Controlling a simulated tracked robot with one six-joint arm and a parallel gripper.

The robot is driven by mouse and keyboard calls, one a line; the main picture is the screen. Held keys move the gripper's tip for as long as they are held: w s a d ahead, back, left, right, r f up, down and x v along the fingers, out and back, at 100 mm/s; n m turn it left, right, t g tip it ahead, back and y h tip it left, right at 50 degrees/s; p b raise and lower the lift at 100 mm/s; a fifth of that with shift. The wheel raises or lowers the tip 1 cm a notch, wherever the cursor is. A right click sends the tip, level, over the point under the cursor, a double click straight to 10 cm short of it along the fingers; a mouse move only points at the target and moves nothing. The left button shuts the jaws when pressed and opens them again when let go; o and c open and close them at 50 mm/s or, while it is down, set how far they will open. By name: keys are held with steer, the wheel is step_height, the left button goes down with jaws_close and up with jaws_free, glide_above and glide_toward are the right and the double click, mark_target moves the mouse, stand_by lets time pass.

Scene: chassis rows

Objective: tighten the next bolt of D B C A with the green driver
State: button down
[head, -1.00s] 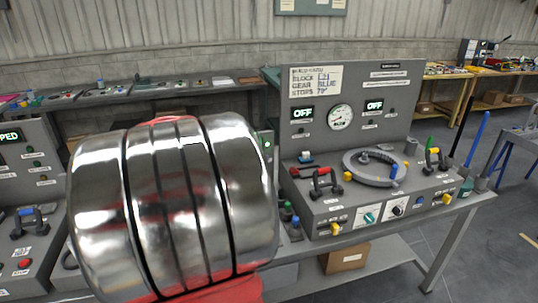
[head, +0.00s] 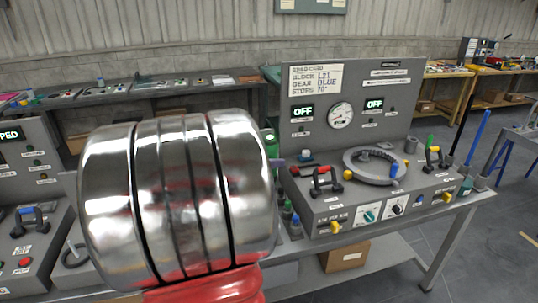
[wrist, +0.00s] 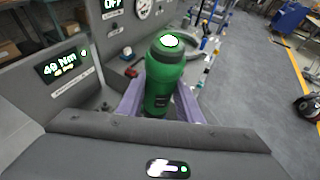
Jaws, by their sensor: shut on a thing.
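The green driver (wrist: 165,78) stands between the two purple fingers of my gripper (wrist: 160,103) in the wrist view, and the gripper is shut on it. Its round top has a bright white spot, and its lower end is hidden. In the head view a strip of the green driver (head: 270,143) shows just right of my chrome arm link, which hides most of my gripper. Bolts marked D, B, C and A cannot be made out in either view.
A grey bench panel (head: 350,95) carries a gauge, two OFF displays and a ring fixture (head: 352,168). Red and black handles (head: 325,180) stand at its front. A display reading about 40 Nm (wrist: 62,66) is left of the driver. Blue and black rods (head: 477,138) rise at the right.

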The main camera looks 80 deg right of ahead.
steer(key=shift+f, duration=1.2)
steer(key=shift+a+f, duration=0.1)
steer(key=shift+f, duration=1.85)
stand_by(4.3)
